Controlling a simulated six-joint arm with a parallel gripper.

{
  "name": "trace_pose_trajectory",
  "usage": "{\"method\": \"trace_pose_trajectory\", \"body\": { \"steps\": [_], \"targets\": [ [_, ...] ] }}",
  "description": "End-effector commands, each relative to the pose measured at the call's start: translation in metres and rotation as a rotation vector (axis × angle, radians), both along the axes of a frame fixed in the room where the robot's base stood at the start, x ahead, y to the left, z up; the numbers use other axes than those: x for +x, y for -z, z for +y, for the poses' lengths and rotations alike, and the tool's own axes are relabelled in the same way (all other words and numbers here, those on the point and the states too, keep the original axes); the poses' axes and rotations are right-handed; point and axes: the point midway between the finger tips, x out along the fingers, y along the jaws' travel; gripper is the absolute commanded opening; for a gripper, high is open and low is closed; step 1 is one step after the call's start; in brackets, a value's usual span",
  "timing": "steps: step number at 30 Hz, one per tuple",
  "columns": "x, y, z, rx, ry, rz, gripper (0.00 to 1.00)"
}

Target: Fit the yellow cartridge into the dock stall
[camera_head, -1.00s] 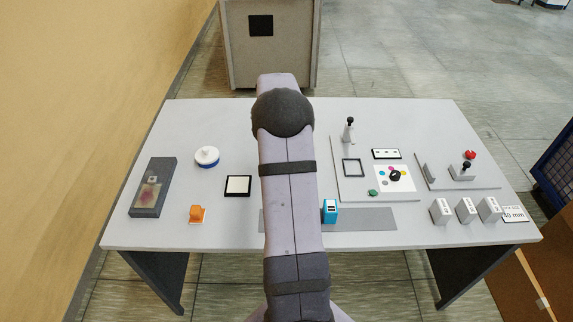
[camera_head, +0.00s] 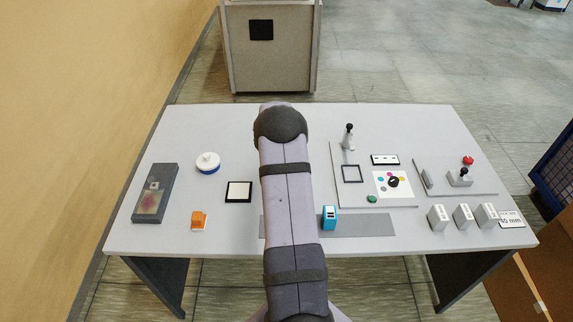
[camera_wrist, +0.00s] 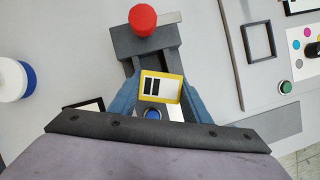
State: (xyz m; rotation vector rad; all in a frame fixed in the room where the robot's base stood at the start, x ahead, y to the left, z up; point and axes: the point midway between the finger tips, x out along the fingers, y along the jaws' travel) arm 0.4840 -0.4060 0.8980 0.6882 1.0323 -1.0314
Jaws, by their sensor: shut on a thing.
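The yellow cartridge (camera_wrist: 162,88), with a white label bearing black bars, is between the blue fingers of my gripper (camera_wrist: 158,95) in the wrist view. The fingers are shut on it. The dark grey dock (camera_wrist: 136,40) lies just beyond, with two rails running toward the cartridge and a red knob (camera_wrist: 143,19) at its far end. The cartridge overlaps the near end of the rails; I cannot tell whether it is above them or between them. In the head view, my arm hides the gripper, cartridge and dock.
A cyan cartridge (camera_head: 329,218) stands on a grey strip (camera_head: 372,225) right of my arm. A black-framed white pad (camera_head: 238,191), orange block (camera_head: 198,219) and white-blue round container (camera_head: 207,163) are to the left. Panels with fittings and several grey blocks occupy the right.

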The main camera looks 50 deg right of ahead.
Motion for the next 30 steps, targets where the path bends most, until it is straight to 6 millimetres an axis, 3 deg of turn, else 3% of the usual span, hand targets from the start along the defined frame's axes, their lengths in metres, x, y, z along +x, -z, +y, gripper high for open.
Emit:
{"method": "trace_pose_trajectory", "body": {
  "steps": [10, 11, 12, 13, 23, 30],
  "targets": [
    [0.000, 0.003, 0.000, -0.001, 0.000, -0.001, 0.15],
    [0.000, 0.002, 0.000, -0.001, 0.000, -0.001, 0.51],
    [0.000, 0.002, 0.000, -0.001, 0.000, -0.001, 0.60],
    [0.000, 0.002, 0.000, -0.001, 0.000, -0.001, 0.62],
    [0.000, 0.000, 0.000, -0.001, 0.000, -0.001, 0.62],
    [-0.001, -0.014, 0.005, -0.002, 0.000, -0.003, 0.62]
  ]
}}
